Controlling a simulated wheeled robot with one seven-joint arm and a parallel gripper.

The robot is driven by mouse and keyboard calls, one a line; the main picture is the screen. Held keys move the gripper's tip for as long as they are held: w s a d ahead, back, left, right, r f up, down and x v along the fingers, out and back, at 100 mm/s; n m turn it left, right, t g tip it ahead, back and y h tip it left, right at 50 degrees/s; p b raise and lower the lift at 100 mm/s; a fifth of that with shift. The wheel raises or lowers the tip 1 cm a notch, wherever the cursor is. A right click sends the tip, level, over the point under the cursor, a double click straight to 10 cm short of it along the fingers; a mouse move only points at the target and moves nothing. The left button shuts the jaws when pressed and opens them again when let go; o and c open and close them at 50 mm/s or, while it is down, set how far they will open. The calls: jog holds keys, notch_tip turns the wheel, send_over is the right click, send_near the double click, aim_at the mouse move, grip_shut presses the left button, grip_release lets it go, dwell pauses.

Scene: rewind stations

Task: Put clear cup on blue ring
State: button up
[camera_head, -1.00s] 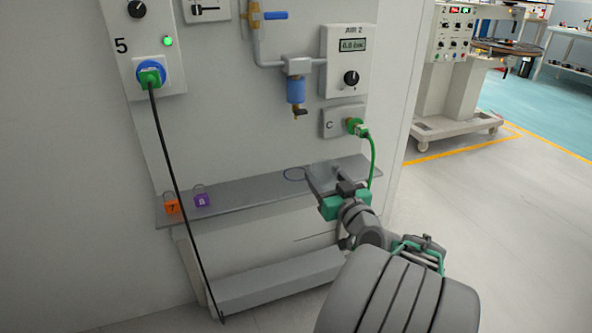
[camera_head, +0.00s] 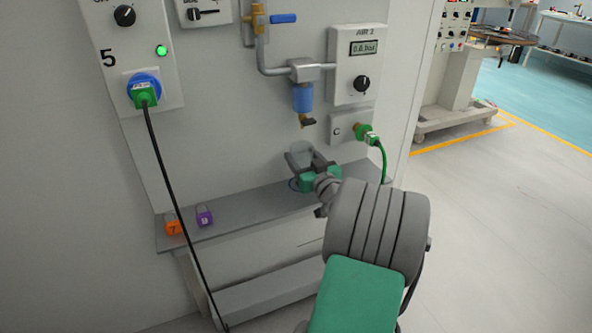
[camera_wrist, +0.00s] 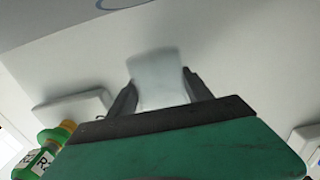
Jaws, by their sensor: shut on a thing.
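My gripper (camera_head: 303,162) is shut on the clear cup (camera_head: 301,149), which sits upright between its fingers above the grey shelf. In the wrist view the cup (camera_wrist: 157,76) is a pale, see-through tumbler between the two dark fingertips (camera_wrist: 158,92). The blue ring (camera_head: 292,185) is a thin outline on the shelf, below the cup and mostly hidden by my gripper. Part of the ring (camera_wrist: 108,7) shows at the top edge of the wrist view, apart from the cup.
A green hose (camera_head: 383,160) hangs to the right. An orange padlock (camera_head: 173,227) and a purple padlock (camera_head: 204,216) sit on the shelf's left (camera_head: 240,208); mid-shelf is clear.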

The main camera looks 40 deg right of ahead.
notch_tip(320, 180, down, 5)
jog(key=b, duration=0.2)
jog(key=shift+s+d+b, duration=0.1)
jog(key=shift+b, duration=0.2)
jog(key=shift+f, duration=0.25)
jog(key=shift+w, duration=0.35)
jog(key=shift+s+f, duration=0.1)
jog(key=shift+f, duration=0.1)
jog(key=o, duration=1.3)
jog(key=shift+r, duration=0.15)
